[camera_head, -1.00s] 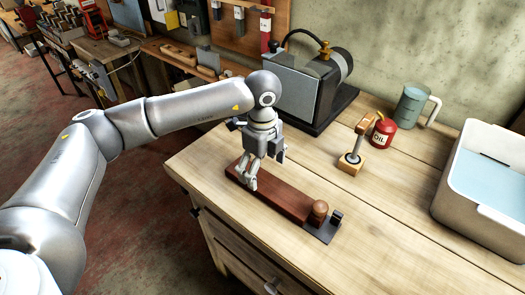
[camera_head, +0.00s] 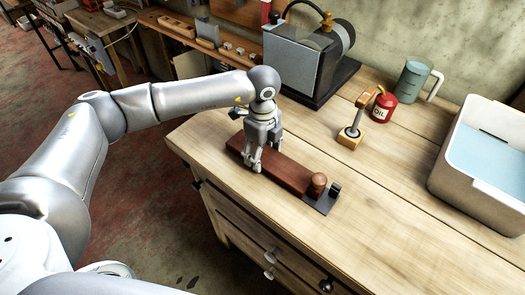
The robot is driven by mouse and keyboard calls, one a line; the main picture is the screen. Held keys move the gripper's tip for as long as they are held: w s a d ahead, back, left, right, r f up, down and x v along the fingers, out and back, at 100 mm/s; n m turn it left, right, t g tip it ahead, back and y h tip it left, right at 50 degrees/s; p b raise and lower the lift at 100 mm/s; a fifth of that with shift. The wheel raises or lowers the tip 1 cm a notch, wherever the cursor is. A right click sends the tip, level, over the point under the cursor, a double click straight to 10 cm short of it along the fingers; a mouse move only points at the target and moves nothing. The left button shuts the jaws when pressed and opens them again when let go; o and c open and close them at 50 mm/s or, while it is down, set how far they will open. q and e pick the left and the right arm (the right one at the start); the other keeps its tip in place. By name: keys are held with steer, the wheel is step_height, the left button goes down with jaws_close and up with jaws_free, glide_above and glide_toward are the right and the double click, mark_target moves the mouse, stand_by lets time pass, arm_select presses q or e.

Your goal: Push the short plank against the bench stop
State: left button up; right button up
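The short plank (camera_head: 290,172) is a reddish-brown board lying flat on the wooden workbench (camera_head: 400,225), slanting from back left to front right. A round wooden knob (camera_head: 318,182) stands at its right end. Beyond the knob is a dark flat plate with a small black upright block, apparently the bench stop (camera_head: 334,190). I cannot tell whether plank and block touch; the knob hides part of the gap. My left gripper (camera_head: 254,166) points down at the plank's left part, its fingertips by the near long edge. Its finger opening and any contact are unclear. My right gripper is not in view.
A grey machine (camera_head: 300,70) stands at the back. A wooden-based tool (camera_head: 350,138), a red oil can (camera_head: 383,107) and a jug (camera_head: 411,80) stand behind the plank. A white bin (camera_head: 465,190) is at the right. The bench front is clear.

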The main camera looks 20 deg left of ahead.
mark_target(263, 154)
arm_select(q)
steer(key=c, duration=0.4)
steer(key=o, duration=1.2)
step_height(263, 154, up, 12)
steer(key=shift+r, duration=0.1)
steer(key=shift+o, duration=0.3)
